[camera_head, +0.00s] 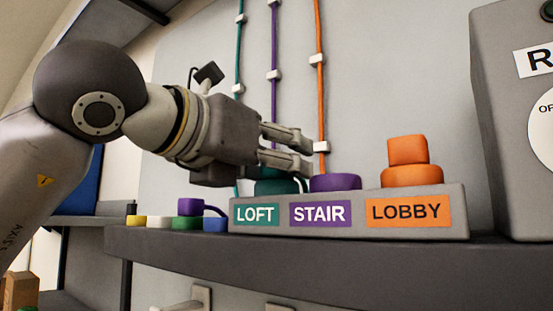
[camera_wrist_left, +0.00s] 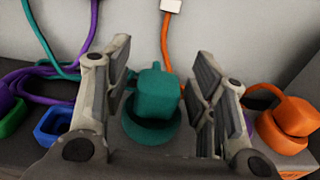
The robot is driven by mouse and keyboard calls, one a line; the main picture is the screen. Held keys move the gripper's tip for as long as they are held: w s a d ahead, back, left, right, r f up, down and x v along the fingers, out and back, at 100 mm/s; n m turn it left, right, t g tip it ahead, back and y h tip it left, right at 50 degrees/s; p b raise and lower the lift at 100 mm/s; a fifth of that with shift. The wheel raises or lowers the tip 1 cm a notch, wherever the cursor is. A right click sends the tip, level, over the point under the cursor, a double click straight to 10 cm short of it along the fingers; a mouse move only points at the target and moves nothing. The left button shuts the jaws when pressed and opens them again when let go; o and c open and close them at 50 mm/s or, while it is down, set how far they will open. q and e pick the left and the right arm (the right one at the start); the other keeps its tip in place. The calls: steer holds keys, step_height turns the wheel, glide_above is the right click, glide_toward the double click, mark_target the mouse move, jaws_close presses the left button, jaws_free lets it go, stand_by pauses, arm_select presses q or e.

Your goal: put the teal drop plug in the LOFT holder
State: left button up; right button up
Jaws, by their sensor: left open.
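The teal drop plug (camera_wrist_left: 157,93) is a rounded block that stands upright at the teal ring of the LOFT holder (camera_wrist_left: 150,134) in the left wrist view. I cannot tell whether it is fully seated. In the head view the teal holder (camera_head: 276,186) shows behind the LOFT label, and my gripper hides the plug. My left gripper (camera_head: 304,152) is open above the LOFT and STAIR holders. In the left wrist view its fingers (camera_wrist_left: 160,70) stand on both sides of the plug with gaps. My right gripper is not in view.
The purple STAIR holder (camera_head: 335,182) is empty. An orange plug (camera_head: 407,150) sits in the LOBBY holder (camera_head: 412,176). A purple plug (camera_head: 190,206) rests on a green pad (camera_head: 187,222) at left. A grey box (camera_head: 505,120) stands at right. Cords run up the wall.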

arm_select(q)
steer(key=shift+w+r+p, duration=0.1)
steer(key=shift+r+p, duration=0.4)
steer(key=shift+p, duration=0.05)
steer(key=s+a+b, duration=0.2)
steer(key=s, duration=0.1)
steer(key=shift+f, duration=0.35)
steer(key=b+v, duration=0.2)
steer(key=v, duration=0.6)
steer(key=shift+s+a+r, duration=0.15)
steer(key=shift+a, duration=0.1)
